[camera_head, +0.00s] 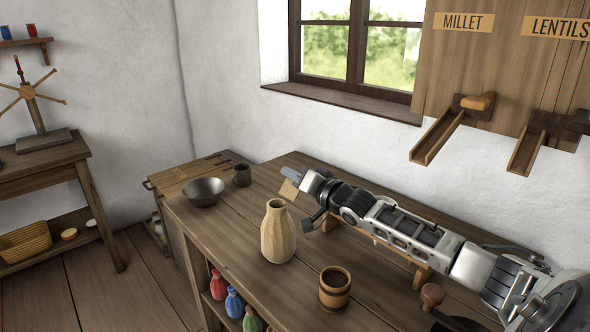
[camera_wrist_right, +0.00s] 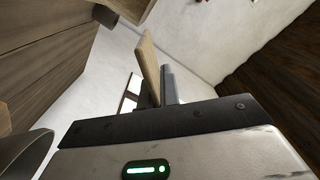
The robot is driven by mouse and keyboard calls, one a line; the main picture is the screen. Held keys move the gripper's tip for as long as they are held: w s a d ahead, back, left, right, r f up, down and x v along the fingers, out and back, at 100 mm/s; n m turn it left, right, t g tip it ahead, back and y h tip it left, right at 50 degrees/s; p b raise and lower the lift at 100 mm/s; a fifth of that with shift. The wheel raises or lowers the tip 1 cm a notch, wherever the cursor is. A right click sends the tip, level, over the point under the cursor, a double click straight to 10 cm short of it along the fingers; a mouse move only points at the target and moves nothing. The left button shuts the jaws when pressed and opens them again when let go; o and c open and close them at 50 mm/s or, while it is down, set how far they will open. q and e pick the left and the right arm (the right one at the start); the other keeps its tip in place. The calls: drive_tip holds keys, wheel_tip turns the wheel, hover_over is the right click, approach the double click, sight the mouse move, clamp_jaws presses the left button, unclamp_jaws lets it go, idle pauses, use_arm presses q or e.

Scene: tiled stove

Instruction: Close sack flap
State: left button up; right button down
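No sack flap can be made out for sure. A pale beige, sack-like vessel (camera_head: 278,232) with a narrow neck stands upright on the wooden table (camera_head: 225,235). My right gripper (camera_head: 291,180) is beyond it, above the back of the table and apart from it. A flat tan wooden piece (camera_head: 288,189) is at its fingers. In the right wrist view the piece (camera_wrist_right: 150,65) lies against a grey finger (camera_wrist_right: 169,85), so the gripper seems shut on it; the other finger is hidden. My left gripper is not in view.
A grey bowl (camera_head: 203,191) and dark cup (camera_head: 242,175) stand at the table's back left. A brown cup (camera_head: 334,288) is near the front. Small red, blue and green sacks (camera_head: 234,302) sit on the shelf below. Wooden chutes (camera_head: 437,137) hang on the right wall.

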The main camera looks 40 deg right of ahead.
drive_tip(key=shift+a+r+n+p, duration=0.3)
drive_tip(key=shift+n+p, duration=0.25)
drive_tip(key=shift+n, duration=0.3)
drive_tip(key=shift+a+r+n+p, duration=0.2)
drive_tip(key=shift+a+n+p, duration=0.15)
drive_tip(key=shift+n+p, duration=0.35)
drive_tip(key=shift+n, duration=0.25)
drive_tip(key=c, duration=1.6)
unclamp_jaws()
drive_tip(key=shift+s, duration=0.1)
drive_tip(key=shift+s+f, duration=0.15)
drive_tip(key=shift+s, duration=0.35)
drive_tip(key=s, duration=0.5)
drive_tip(key=s+d, duration=0.1)
drive_tip(key=s, duration=0.8)
drive_tip(key=shift+s+d, duration=0.15)
drive_tip(key=shift+s, duration=0.25)
